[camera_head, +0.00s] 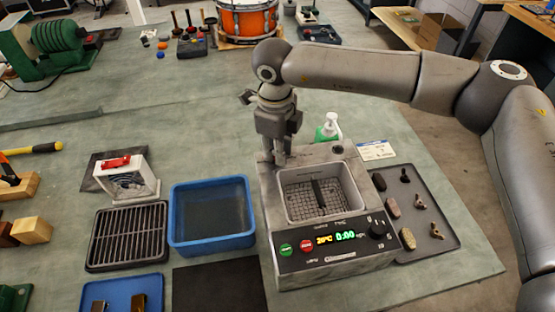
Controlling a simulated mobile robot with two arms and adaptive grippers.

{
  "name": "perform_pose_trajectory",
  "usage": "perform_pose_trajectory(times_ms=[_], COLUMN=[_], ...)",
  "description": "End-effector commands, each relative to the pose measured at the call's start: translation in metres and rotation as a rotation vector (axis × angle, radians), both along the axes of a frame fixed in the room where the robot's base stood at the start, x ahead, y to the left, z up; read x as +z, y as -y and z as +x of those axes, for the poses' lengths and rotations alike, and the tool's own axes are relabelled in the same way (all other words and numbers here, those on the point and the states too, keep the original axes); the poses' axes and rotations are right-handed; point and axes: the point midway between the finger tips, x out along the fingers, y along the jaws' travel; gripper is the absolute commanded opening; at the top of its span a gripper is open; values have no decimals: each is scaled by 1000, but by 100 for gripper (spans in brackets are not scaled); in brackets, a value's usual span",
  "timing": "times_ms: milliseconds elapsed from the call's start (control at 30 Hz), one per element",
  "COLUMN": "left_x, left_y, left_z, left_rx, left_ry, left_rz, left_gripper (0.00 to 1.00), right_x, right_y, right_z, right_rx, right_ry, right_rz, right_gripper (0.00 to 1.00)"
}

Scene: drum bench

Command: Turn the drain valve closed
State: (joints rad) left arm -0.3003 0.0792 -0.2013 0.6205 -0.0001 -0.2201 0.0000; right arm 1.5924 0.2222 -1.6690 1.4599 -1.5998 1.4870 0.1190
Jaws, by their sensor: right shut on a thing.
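The ultrasonic cleaner (266,215) is a grey box with an open tank and a basket inside. Its front panel has a green and a red button, a lit display and a black knob. My right gripper (274,160) points down at the cleaner's back left corner, with its fingers shut on a small part there. That part, which appears to be the drain valve, is hidden by the fingers, so I cannot see which way its handle lies. My left gripper is not in view.
A blue tray (180,241) stands left of the cleaner, with a black rack (95,262) beyond it. A green-and-white bottle (328,130) stands behind the cleaner. A dark tray (447,243) with small parts lies to its right. The bench behind the blue tray is clear.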

Motion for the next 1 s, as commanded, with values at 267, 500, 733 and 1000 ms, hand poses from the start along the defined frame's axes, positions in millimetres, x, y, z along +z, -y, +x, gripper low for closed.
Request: perform_pose_trajectory(times_ms=[267, 500, 733, 1000], left_x=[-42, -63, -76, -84], left_y=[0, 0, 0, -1], left_z=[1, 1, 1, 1], left_rx=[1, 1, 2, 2], left_ry=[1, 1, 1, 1], left_rz=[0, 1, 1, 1], left_gripper=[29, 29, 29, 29], right_x=[-5, -4, -2, -1], right_y=[0, 1, 1, 1], right_z=[0, 0, 0, 0], right_rx=[264, 484, 660, 790], right_ry=[2, 2, 0, 1], right_rz=[0, -1, -1, 0], right_gripper=[0, 0, 0, 0])
